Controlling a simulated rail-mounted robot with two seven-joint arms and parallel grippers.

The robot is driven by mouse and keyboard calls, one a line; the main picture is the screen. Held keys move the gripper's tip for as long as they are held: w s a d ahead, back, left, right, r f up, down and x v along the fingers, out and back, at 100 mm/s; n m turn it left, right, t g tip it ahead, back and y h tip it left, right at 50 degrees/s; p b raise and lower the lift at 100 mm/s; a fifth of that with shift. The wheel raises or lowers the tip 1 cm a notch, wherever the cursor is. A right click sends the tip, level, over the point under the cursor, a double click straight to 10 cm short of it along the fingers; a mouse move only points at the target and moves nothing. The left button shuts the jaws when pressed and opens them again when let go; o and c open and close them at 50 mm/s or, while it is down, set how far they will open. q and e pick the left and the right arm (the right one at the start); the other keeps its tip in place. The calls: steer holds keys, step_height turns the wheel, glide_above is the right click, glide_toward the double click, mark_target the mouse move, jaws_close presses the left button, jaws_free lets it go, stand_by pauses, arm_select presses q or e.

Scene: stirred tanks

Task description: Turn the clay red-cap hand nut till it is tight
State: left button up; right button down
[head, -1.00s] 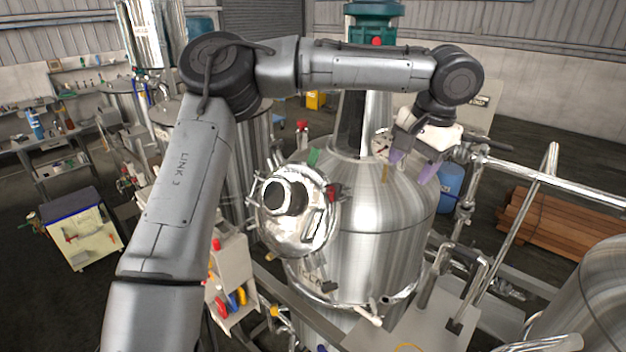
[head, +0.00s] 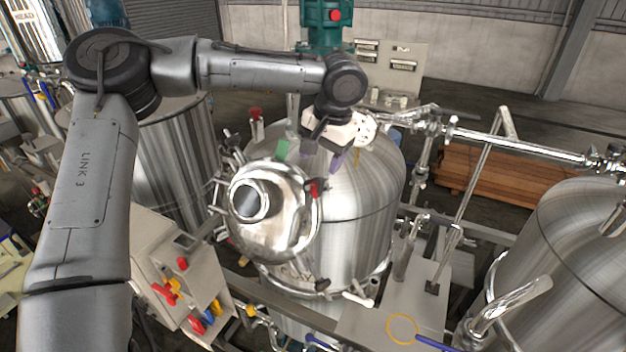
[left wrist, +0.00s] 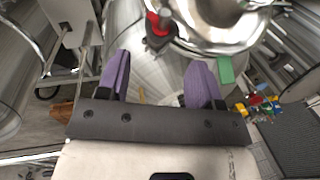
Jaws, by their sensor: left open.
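The clay red-cap hand nut (head: 316,188) sits at the upper right rim of the shiny round lid (head: 283,228) on the steel tank (head: 350,210). It also shows in the left wrist view (left wrist: 157,26), top centre, with a dark body below its red cap. My left gripper (head: 322,157) has purple fingers. It is open and empty, above the tank's shoulder, just above the nut in the head view. In the left wrist view the nut lies beyond the fingertips (left wrist: 160,72), roughly between them and apart from them. My right gripper is out of view.
A green tab (head: 282,150) stands at the lid's upper edge, close to the left gripper. A red-topped fitting (head: 256,114) rises behind it. A steel pipe rail (head: 520,148) runs to the right. A control box (head: 180,265) with red handles is at lower left.

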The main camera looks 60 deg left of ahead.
mark_target(314, 184)
arm_select(q)
steer(key=p+x, duration=0.1)
steer(key=x, duration=0.7)
steer(key=shift+p, duration=0.4)
steer(key=c, duration=0.6)
